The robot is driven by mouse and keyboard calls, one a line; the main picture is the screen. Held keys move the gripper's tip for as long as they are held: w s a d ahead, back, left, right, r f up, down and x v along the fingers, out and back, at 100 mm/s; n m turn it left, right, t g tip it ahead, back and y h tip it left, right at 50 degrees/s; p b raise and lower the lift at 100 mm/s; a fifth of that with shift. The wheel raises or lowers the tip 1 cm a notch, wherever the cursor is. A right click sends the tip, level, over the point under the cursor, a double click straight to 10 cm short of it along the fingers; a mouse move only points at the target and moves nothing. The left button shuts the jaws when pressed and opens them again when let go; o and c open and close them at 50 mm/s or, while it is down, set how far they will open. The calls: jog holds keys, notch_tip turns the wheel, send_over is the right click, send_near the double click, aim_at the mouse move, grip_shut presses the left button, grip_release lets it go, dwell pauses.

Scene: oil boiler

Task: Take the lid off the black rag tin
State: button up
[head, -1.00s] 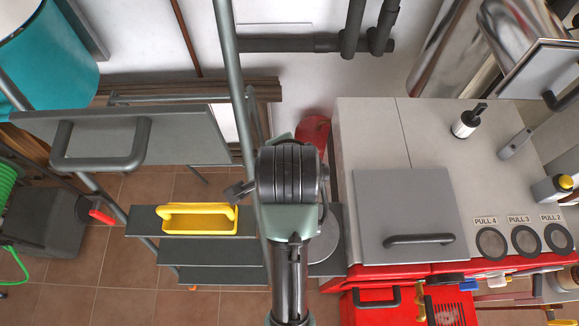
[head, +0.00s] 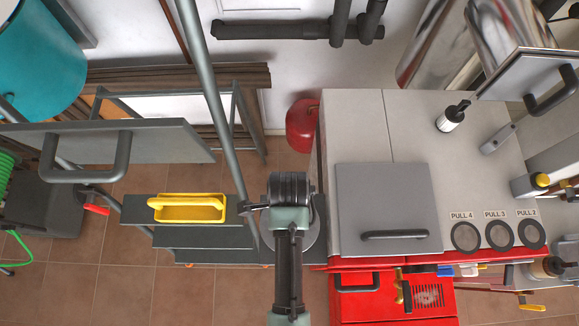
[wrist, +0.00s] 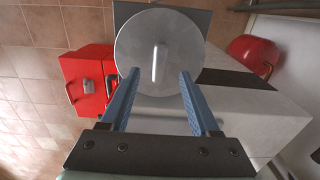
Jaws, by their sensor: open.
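A round grey lid (wrist: 185,75) with a pale bar handle (wrist: 159,62) across its middle shows in the wrist view. In the head view only the edge of the lid (head: 312,236) shows beside my arm, which covers the rest. The body of the black rag tin is hidden under the lid. My gripper (wrist: 158,74) is open above the lid. I cannot tell how high the fingertips are above the handle.
A yellow tray (head: 189,209) sits on the dark steps (head: 205,237) at the left. A grey cabinet top (head: 355,125) with a square hatch (head: 388,210) stands close on the right. A red toolbox (head: 385,303) is in front, and a red rounded object (head: 302,125) is behind.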

aim_at(311, 235)
jog(key=shift+f+p, duration=0.45)
jog(key=shift+f, duration=1.85)
grip_shut()
